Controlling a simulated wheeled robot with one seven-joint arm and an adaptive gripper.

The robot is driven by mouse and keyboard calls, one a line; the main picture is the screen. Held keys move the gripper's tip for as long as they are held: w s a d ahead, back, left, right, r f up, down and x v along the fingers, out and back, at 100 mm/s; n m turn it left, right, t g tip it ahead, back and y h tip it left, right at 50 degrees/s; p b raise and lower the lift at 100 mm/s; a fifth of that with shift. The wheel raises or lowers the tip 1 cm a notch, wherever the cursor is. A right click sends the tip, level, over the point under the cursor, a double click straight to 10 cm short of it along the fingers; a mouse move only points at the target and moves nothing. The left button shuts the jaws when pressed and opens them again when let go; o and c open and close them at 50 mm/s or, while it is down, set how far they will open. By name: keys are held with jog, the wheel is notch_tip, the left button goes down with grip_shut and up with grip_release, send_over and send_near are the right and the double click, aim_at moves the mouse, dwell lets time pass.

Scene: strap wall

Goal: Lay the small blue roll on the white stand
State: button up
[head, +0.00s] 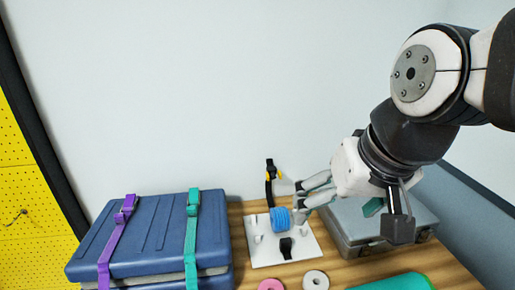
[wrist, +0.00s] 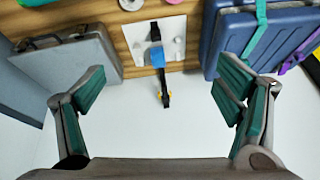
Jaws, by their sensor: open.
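The small blue roll (head: 280,219) is at the back edge of the white stand (head: 263,254), seemingly resting on it. Black strap shows in front of and behind the roll; I cannot tell how it passes the roll. The wrist view also shows the roll (wrist: 158,58) at the edge of the white stand (wrist: 175,47), in line with the black strap (wrist: 164,92). My gripper (head: 291,202) is open and empty, its fingertips close to the roll in the head view. In the wrist view its fingers are spread wide either side of the roll, apart from it.
A blue case (head: 155,235) with purple and teal straps stands left of the stand. A grey case (head: 355,232) stands right, partly behind my gripper. The wall is close behind.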

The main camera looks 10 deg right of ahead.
jog(key=shift+n+t+h, duration=0.3)
jog(key=shift+n, duration=0.5)
jog(key=s, duration=0.2)
jog(key=s+d, duration=0.1)
jog(key=s, duration=0.1)
jog(key=shift+r, duration=0.2)
